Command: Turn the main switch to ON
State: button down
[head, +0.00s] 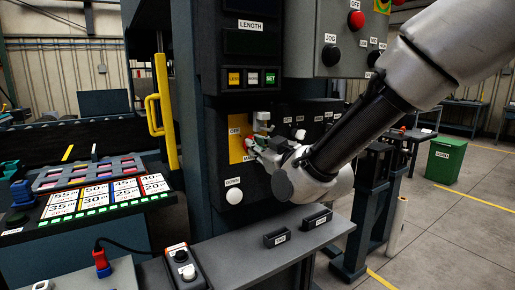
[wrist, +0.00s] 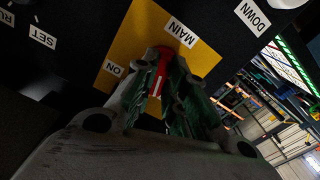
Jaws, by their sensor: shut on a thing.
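The main switch is a red handle (wrist: 161,68) with a white mark, on a yellow plate (head: 234,150). The plate also shows in the wrist view (wrist: 130,42), with a MAIN label (wrist: 180,32) and an ON label (wrist: 115,68). In the head view an OFF label (head: 234,131) is at the plate's upper left. My gripper (head: 256,144) is at the plate, its fingers (wrist: 163,90) shut on the red handle from both sides. The handle's white mark runs near upright in the wrist view. The fingers hide part of it, and I cannot tell which label it points to.
A white round knob (head: 234,196) is below the plate. Yellow, white and green buttons (head: 252,78) are above it. A grey shelf (head: 250,262) with small black blocks runs below. A yellow handle bar (head: 162,110) stands at the left.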

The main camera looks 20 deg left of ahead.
jog(key=m, duration=1.2)
jog(key=shift+w+d+f, duration=0.1)
jog(key=shift+w+d, duration=0.05)
jog(key=shift+w, duration=0.05)
jog(key=shift+m, duration=0.3)
jog(key=c, duration=1.7)
grip_release()
jog(key=shift+c, duration=0.2)
jog(key=v, duration=1.2)
